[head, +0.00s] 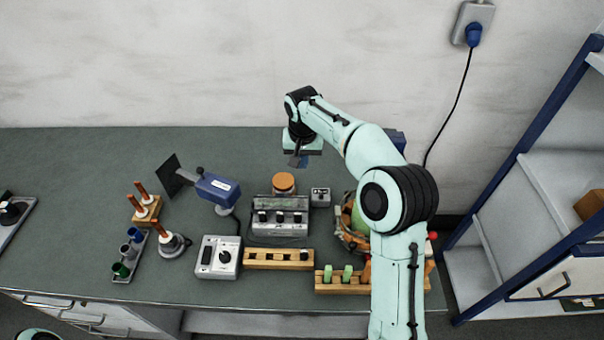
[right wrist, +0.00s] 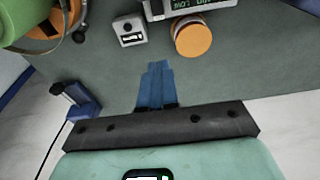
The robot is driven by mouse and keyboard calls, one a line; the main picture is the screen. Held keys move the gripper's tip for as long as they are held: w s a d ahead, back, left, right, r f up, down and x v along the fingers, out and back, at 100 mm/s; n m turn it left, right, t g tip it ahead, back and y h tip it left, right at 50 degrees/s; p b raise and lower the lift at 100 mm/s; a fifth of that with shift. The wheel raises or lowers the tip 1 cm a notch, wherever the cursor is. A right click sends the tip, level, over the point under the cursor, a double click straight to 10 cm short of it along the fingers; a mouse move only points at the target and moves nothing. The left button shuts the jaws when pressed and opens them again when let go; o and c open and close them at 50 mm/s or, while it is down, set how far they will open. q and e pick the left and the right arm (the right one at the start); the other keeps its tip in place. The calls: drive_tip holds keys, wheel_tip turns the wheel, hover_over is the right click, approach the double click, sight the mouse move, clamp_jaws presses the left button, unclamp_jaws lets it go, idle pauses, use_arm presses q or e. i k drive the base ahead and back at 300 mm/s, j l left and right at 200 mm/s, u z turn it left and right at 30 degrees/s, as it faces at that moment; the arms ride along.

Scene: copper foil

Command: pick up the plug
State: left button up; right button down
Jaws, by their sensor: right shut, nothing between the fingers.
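A blue plug (head: 474,34) sits in a grey wall socket (head: 472,20) at the upper right of the head view. A black cable hangs from it and runs down behind the bench. My right gripper (head: 298,160) is over the back of the bench near the wall, well to the left of and below the plug. In the right wrist view its blue fingers (right wrist: 155,84) are together with nothing between them. The plug cannot be made out in the right wrist view. My left gripper is not in view.
The dark bench top (head: 90,165) is clear along the back left. An orange-lidded jar (head: 284,183), a grey meter box (head: 279,216) and wooden racks (head: 278,258) stand in front of my right gripper. A blue-framed shelf (head: 520,150) stands at the right. A blue block (right wrist: 78,100) shows beside the cable.

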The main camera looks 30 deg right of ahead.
sight(263, 218)
drive_tip(key=k, duration=1.5)
